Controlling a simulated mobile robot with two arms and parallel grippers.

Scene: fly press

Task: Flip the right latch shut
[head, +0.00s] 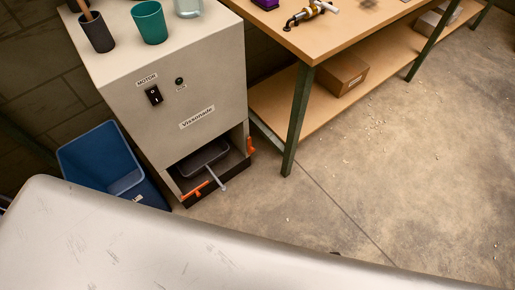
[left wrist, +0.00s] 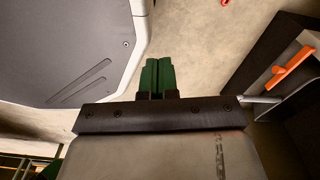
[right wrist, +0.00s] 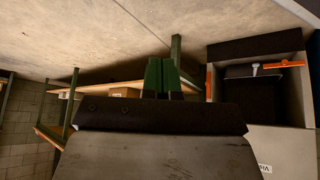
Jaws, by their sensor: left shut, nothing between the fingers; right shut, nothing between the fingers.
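The right latch (head: 250,145) is a small orange lever at the right side of the cabinet's lower opening, roughly upright in the head view. It also shows as a narrow orange piece in the right wrist view (right wrist: 208,83). The left latch (head: 194,190) is orange and lies slanted across the opening's lower left edge. My left gripper (left wrist: 158,75) and my right gripper (right wrist: 161,75) show green fingers closed together and empty in their wrist views. Both are apart from the latches. Neither gripper shows in the head view.
A dark tray (head: 203,156) with a pale handle (head: 216,178) sits in the cabinet opening (head: 178,182). A blue bin (head: 95,155) stands left of the cabinet. A workbench (head: 322,45) with a green leg (head: 298,120) stands to the right. The concrete floor in front is mostly clear.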

